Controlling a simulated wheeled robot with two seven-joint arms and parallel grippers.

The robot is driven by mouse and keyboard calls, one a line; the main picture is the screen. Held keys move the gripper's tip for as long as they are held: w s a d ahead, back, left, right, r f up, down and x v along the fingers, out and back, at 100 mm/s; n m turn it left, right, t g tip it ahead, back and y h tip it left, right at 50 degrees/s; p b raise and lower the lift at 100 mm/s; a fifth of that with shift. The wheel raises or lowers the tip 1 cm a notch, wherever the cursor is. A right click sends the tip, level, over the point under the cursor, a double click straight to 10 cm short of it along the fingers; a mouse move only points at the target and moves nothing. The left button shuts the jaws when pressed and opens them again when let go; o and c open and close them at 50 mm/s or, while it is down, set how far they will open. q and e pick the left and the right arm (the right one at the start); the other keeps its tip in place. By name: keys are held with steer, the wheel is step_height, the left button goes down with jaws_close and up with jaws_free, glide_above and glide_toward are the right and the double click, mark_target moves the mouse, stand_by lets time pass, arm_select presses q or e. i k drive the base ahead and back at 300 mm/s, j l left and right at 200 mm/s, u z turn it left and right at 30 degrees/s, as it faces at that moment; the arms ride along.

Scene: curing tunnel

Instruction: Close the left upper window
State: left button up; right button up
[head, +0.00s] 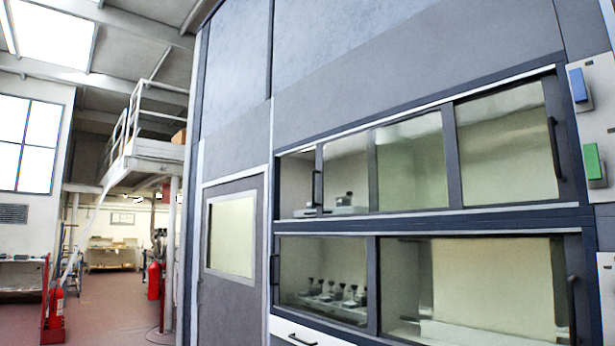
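The left upper window (345,163) is a glazed sliding pane in the upper row of the large grey cabinet. Its dark left stile with a vertical handle (316,187) stands clear of the left side of the frame. A narrow open gap (297,180) shows between them, so the window is partly open. The pane seems to overlap the right upper window (505,145), which has its own handle (555,148) near its right edge. Small dark items on a light tray (335,210) show behind the left window. Neither of my grippers is in view.
Below, the lower windows (480,285) look shut, with several dark fixtures (335,292) behind the left one. A grey door (232,300) is left of the windows. Control boxes (590,120) with blue and green parts are at right. Open floor (105,310) and fire extinguishers (56,300) lie far left.

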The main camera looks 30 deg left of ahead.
mark_target(452, 165)
steer(key=u, duration=0.5)
steer(key=i+j+z, duration=0.3)
steer(key=i, duration=0.2)
steer(key=i+j+z, duration=0.3)
steer(key=i+j, duration=0.1)
steer(key=i, duration=0.05)
